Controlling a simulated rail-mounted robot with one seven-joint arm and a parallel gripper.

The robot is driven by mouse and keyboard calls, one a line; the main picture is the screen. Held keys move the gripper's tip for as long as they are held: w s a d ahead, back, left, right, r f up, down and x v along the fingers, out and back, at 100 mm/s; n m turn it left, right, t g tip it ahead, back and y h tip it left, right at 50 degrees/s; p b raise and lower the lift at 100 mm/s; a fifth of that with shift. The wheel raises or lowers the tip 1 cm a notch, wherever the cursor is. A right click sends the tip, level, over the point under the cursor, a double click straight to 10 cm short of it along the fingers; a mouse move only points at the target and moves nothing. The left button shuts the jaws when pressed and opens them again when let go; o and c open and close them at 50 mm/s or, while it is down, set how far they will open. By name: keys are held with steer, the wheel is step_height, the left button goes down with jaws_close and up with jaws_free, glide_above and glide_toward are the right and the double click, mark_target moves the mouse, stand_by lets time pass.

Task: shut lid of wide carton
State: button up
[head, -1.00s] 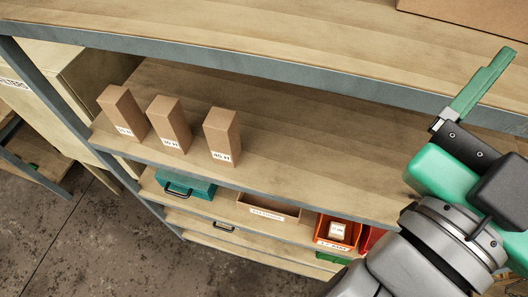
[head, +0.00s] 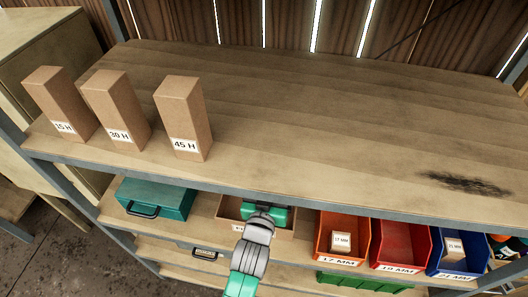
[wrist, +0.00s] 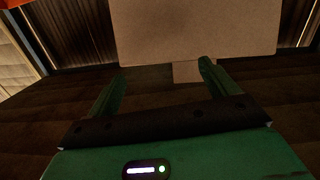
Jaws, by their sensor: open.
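The wide cardboard carton (head: 229,208) is on the shelf below the top boards in the head view, between a teal case and an orange bin. It is low and wide with a front label, mostly covered by my arm. My gripper (head: 266,213) is at the carton, seen from behind, and its fingertips are hidden there. In the wrist view my gripper (wrist: 162,70) is open, its two green fingers apart. A broad tan panel (wrist: 198,30) lies ahead of them, with a small paler piece below it between the fingers. I cannot tell whether the panel is the lid.
Three tall boxes (head: 183,115) stand on the shelf above. The teal case (head: 155,198) is left of the carton. An orange bin (head: 340,240), a red bin (head: 400,246) and a blue bin (head: 457,250) stand to the right. The shelf edge (head: 330,205) runs above the gripper.

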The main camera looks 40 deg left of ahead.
steer(key=s+a+r+y, duration=0.2)
steer(key=a+r, duration=0.2)
steer(key=a, duration=0.1)
steer(key=x, duration=0.5)
steer(key=b+x, duration=0.1)
steer(key=x, duration=0.2)
steer(key=shift+w+d+f, duration=0.25)
steer(key=shift+f, duration=0.1)
